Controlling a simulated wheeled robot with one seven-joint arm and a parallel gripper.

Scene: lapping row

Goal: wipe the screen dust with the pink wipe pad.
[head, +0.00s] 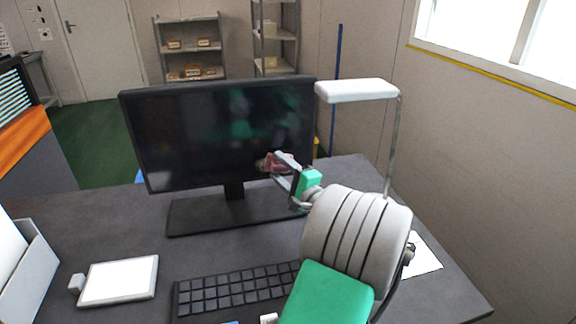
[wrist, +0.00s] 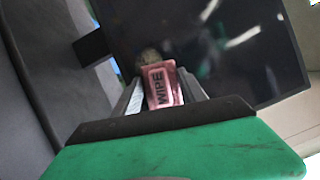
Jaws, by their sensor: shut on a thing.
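The black monitor (head: 200,130) stands upright on the desk, and its dark screen fills much of the wrist view (wrist: 220,50). My gripper (head: 276,166) is at the lower right part of the screen. It is shut on the pink wipe pad (wrist: 162,86), which is marked WIPE; the pad also shows in the head view (head: 268,163). A greyish-tan dust patch (wrist: 150,58) shows on the screen just beyond the pad's far end. I cannot tell whether the pad touches the screen. In the head view, the dust is hard to make out beside the pad.
A black keyboard (head: 236,290) lies in front of the monitor, with a white tablet-like panel (head: 118,280) to its left. A white desk lamp (head: 356,90) stands right of the monitor. A white paper sheet (head: 424,256) lies at the desk's right. The desk's left middle is clear.

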